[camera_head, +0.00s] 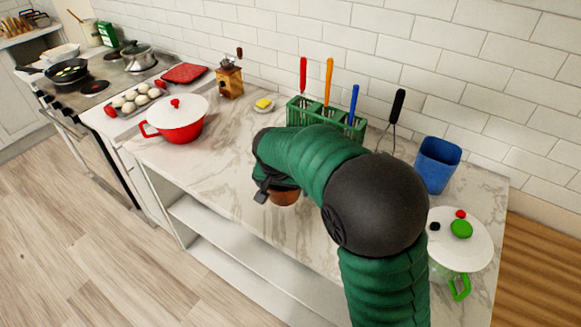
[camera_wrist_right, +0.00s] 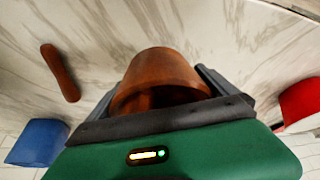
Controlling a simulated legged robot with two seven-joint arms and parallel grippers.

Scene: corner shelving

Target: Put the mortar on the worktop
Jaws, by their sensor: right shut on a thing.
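The mortar is a brown, wood-like cup (camera_wrist_right: 165,70) between the fingers of my right gripper (camera_wrist_right: 160,88) in the right wrist view. In the head view its lower part (camera_head: 285,198) shows under my right gripper (camera_head: 270,190), near the front edge of the worktop. My right gripper is shut on it. The white marble worktop (camera_head: 230,165) lies beneath; I cannot tell whether the mortar touches it. A brown rod, perhaps the pestle (camera_wrist_right: 60,72), lies on the marble in the wrist view. My left gripper is not in view.
A red pot with a white lid (camera_head: 177,120) stands left. A green utensil rack (camera_head: 318,112), a yellow item on a small dish (camera_head: 263,105) and a wooden grinder (camera_head: 229,78) stand behind. A blue cup (camera_head: 437,165) and a lidded glass jug (camera_head: 458,245) stand right. Marble left of my gripper is clear.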

